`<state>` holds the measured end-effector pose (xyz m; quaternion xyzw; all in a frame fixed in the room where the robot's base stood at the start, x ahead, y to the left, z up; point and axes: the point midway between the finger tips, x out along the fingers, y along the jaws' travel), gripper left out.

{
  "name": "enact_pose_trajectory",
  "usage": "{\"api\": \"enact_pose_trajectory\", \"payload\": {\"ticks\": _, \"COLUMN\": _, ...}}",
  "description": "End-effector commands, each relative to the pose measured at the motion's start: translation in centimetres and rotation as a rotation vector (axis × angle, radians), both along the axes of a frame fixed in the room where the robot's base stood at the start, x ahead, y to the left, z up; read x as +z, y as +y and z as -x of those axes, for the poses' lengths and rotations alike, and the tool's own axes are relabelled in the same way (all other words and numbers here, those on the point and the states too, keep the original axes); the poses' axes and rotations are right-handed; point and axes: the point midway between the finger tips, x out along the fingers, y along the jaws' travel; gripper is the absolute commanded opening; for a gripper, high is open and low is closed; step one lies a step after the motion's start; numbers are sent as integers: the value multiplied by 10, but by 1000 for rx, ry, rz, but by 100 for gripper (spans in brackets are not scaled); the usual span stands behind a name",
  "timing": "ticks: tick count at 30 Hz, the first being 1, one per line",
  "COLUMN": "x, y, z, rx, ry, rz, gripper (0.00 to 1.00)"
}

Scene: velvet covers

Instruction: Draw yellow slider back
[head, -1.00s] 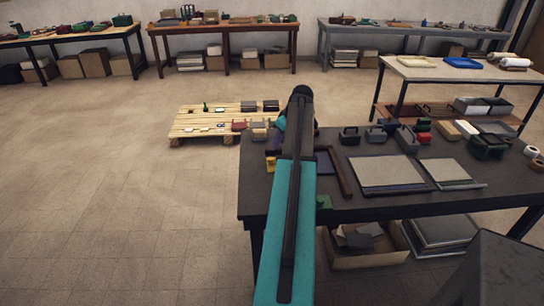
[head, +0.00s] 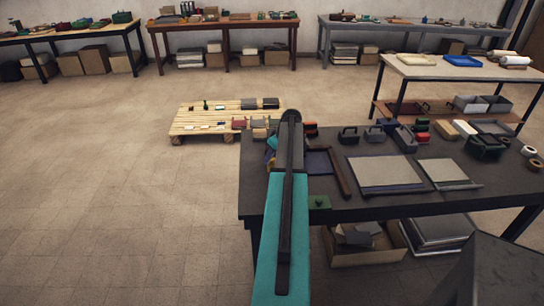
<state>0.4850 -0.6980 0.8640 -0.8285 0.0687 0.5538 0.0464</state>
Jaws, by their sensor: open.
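A small yellow patch (head: 272,143) shows at the left edge of my arm, near the back left corner of the dark table (head: 420,207). It is too small to tell whether it is the yellow slider. A green block (head: 320,202) with a small knob lies at the front edge of the table, just right of my arm. A dark blue panel (head: 319,162) with a brown bar along its right side lies partly behind my arm. My gripper is hidden behind my arm, so its contact with anything cannot be seen.
Two pale flat boards (head: 387,174) lie mid-table. Several dark blocks and small items stand along the table's back edge. A low wooden pallet (head: 197,122) with small items lies beyond the table's left end. The floor to the left is clear.

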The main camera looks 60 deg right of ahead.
Motion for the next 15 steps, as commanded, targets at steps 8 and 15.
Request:
{"api": "enact_pose_trajectory", "payload": {"ticks": 8, "x": -3, "y": 0, "z": -2, "rx": 1, "ry": -1, "rz": 1, "gripper": 41}}
{"api": "enact_pose_trajectory", "payload": {"ticks": 15, "x": -3, "y": 0, "z": -2, "rx": 1, "ry": 0, "rz": 0, "gripper": 19}}
